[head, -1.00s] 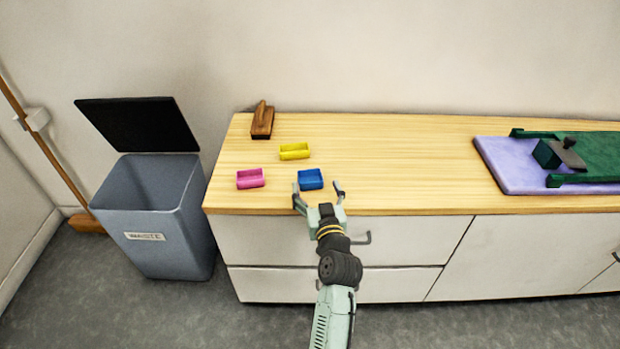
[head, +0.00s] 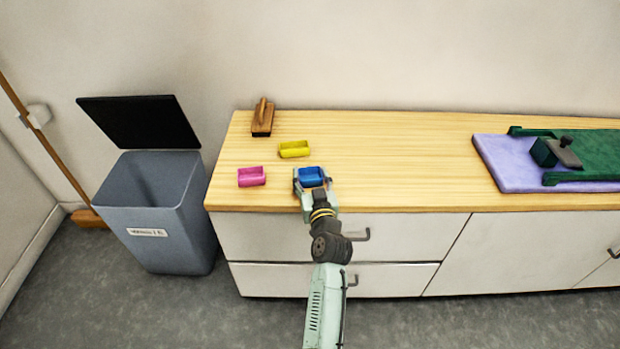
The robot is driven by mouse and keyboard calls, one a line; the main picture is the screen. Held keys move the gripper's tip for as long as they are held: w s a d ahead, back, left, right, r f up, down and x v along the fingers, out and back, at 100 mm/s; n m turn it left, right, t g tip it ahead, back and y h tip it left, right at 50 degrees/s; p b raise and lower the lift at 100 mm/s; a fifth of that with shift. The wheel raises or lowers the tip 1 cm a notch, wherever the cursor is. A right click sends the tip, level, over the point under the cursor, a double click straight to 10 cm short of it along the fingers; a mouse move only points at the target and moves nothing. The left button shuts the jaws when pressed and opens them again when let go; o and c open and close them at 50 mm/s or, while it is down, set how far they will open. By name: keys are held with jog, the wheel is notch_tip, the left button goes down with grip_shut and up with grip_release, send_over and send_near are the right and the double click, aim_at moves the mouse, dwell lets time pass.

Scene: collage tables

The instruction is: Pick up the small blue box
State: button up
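The small blue box (head: 311,174) is an open-topped tray shape near the front edge of the wooden counter top. My gripper (head: 312,182) is at the box from the front, with one finger along its left side and one along its right. The fingers look very close to the box sides. I cannot tell whether they touch or grip it. The box appears to rest on the counter, and its front lower part is partly hidden by the gripper.
A pink box (head: 252,176) lies left of the blue one, and a yellow box (head: 294,149) behind it. A wooden brush (head: 262,118) stands farther back. A lilac board (head: 505,165) with green items is at right. An open grey bin (head: 157,225) stands left.

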jog(key=shift+c, duration=0.9)
jog(key=shift+r, duration=0.1)
